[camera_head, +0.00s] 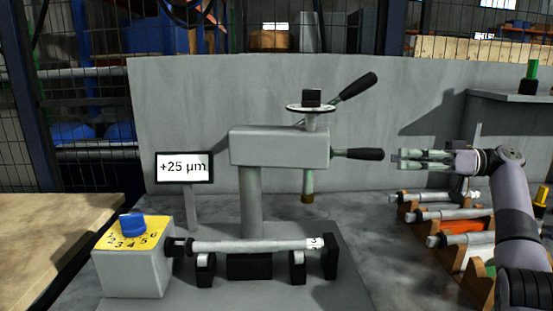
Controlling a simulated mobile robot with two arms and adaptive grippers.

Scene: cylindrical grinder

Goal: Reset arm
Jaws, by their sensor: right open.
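My right gripper (404,158) is open and empty. It reaches in from the right, its fingers pointing left towards the black handle (358,154) on the side of the grey measuring head (279,147). A small gap shows between fingertips and handle. A second black-handled lever (357,86) slants up to the right from the top of the head. A shaft (255,246) lies level on the black supports below, its left end at the grey box with the blue knob (132,225). The display (184,167) reads +25 µm. My left gripper is not in view.
A rack (405,205) with several shafts stands at the right, partly hidden by my right arm. A grey panel (200,110) closes off the back. A grey shelf (510,96) holds a green-topped item (530,76). A wooden surface (50,235) is at the left.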

